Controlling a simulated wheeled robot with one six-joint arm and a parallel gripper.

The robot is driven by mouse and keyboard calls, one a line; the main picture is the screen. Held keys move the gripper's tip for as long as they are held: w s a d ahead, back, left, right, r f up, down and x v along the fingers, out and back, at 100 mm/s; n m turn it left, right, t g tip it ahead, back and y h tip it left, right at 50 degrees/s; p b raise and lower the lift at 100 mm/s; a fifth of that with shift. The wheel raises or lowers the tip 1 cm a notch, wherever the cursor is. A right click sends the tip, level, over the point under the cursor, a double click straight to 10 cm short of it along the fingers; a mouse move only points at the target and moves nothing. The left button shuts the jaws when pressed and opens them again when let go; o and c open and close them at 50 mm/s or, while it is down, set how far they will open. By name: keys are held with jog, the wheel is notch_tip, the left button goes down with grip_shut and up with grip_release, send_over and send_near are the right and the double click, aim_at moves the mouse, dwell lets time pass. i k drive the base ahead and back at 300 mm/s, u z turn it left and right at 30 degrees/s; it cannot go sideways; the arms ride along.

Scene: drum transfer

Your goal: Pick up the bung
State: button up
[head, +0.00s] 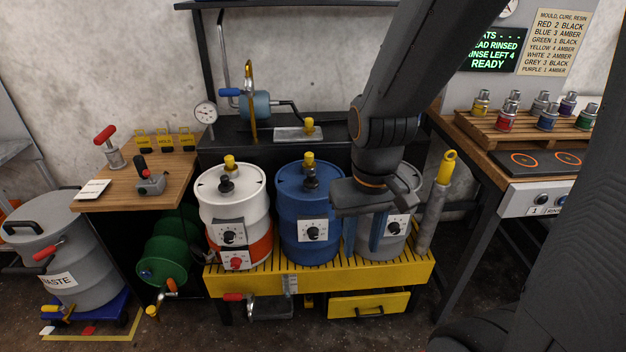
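No part is labelled as a bung, and I cannot tell which one it is. A small yellow-topped piece (309,127) stands on a metal plate on the black bench. A yellow-topped fitting (229,162) is on the white drum (232,205), and another (308,160) is on the blue drum (300,225). Dark fittings stand beside them on both lids. My gripper (364,248) points down at the grey drum (402,240), its two blue fingers apart with nothing seen between them. My arm hides much of that drum's top.
The drums stand on a yellow grated stand (300,280). A grey cylinder with a yellow handle (436,200) leans at its right end. A blue pump (255,105) is behind. Wooden benches flank the stand, with several small bottles on the right pallet (500,130).

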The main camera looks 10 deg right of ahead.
aim_at(308, 163)
jog(key=u, duration=0.5)
jog(key=i, duration=1.05)
jog(key=z, duration=0.8)
